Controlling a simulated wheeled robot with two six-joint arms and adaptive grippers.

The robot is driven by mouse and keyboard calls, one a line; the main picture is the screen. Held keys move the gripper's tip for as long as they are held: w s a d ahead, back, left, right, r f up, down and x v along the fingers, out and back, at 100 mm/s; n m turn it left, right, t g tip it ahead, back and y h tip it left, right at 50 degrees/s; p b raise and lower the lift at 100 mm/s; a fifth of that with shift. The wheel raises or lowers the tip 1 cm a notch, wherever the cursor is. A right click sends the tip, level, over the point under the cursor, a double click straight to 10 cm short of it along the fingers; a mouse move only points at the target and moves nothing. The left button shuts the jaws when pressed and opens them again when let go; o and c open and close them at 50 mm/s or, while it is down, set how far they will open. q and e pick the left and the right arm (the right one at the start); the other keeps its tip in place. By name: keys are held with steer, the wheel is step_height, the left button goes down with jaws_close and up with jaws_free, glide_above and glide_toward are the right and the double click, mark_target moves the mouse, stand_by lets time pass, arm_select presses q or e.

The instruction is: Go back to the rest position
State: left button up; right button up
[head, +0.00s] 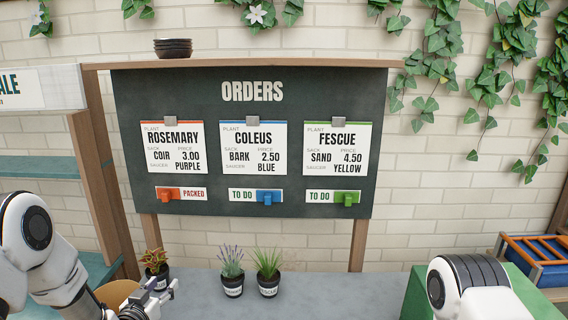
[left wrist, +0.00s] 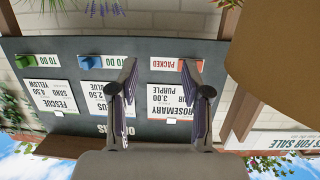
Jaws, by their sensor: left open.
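My left gripper (head: 150,298) is low at the left in the head view, over the grey counter near the red-leaved plant. In the left wrist view its two fingers (left wrist: 160,90) stand apart with nothing between them, the orders board behind them upside down. The orders board (head: 252,110) carries Rosemary, Coleus and Fescue cards. The red slider (head: 168,194) sits left, showing PACKED. The blue slider (head: 267,197) and green slider (head: 346,198) sit right, showing TO DO. My right arm (head: 465,285) shows at lower right; its gripper is out of view.
A red-leaved plant (head: 155,262), a purple-flowered plant (head: 231,264) and a grassy plant (head: 268,265) stand in pots on the counter (head: 330,295). A tan round object (head: 113,291) is partly hidden by my left arm. A blue crate (head: 545,262) is at right.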

arm_select(q)
steer(key=s+d+f+g+b, duration=0.1)
steer(key=s+d+f+g, duration=0.2)
steer(key=s+f, duration=0.6)
steer(key=s+d+f+g, duration=0.2)
steer(key=s+f+g, duration=0.2)
steer(key=s+f, duration=0.5)
steer(key=s+f+g, duration=0.3)
steer(key=s+g, duration=0.1)
steer(key=s, duration=0.8)
steer(key=s+f+n+g+y, duration=0.1)
steer(key=s+f+g, duration=0.3)
steer(key=s, duration=0.8)
steer(key=shift+d+g, duration=0.15)
steer(key=shift+g, duration=0.35)
steer(key=shift+w+f, duration=0.1)
